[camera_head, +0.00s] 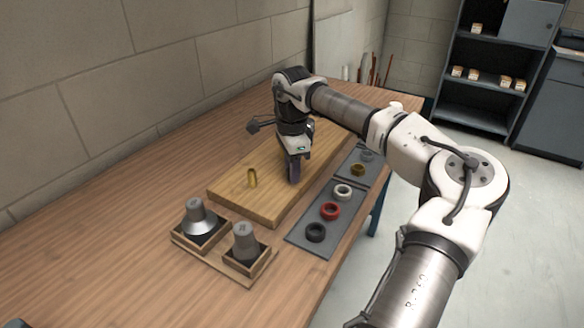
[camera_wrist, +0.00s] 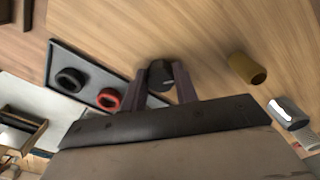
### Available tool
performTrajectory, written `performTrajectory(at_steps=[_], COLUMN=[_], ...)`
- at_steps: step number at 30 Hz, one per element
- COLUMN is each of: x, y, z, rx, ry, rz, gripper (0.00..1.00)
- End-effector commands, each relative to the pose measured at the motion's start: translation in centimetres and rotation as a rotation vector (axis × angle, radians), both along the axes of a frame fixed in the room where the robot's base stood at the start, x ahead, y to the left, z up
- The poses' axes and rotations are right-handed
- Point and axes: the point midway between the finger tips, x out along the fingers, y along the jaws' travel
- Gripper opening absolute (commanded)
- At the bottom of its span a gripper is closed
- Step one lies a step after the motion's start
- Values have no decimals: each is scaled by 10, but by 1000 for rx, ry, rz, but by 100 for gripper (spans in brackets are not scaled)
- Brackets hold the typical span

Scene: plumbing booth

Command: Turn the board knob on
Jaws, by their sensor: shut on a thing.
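The wooden board (camera_head: 235,191) lies on the workbench. My gripper (camera_head: 294,179) points down at the board, right of its middle. In the wrist view a dark, round-topped knob (camera_wrist: 160,75) with a small pale mark sits between the two fingers. My gripper is shut on this knob. In the head view the fingers hide the knob. The knob's exact turn angle is hard to tell.
A brass cylinder (camera_head: 252,178) stands on the board left of my gripper. Dark mats with several rings, one red (camera_head: 330,211), lie along the board's right side. Two grey cone-shaped parts (camera_head: 196,213) sit in wooden holders at the front. The bench's left side is clear.

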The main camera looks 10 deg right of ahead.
Motion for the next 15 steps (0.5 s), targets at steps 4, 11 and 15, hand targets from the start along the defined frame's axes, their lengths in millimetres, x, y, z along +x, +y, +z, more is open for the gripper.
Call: performTrajectory(at_steps=[4, 11, 15], x=[1, 1, 2], y=[-1, -1, -1], z=[1, 1, 1], rx=[-3, -3, -3], ry=[-3, -3, -3], rz=[-141, -359, -489], gripper=[6, 6, 6])
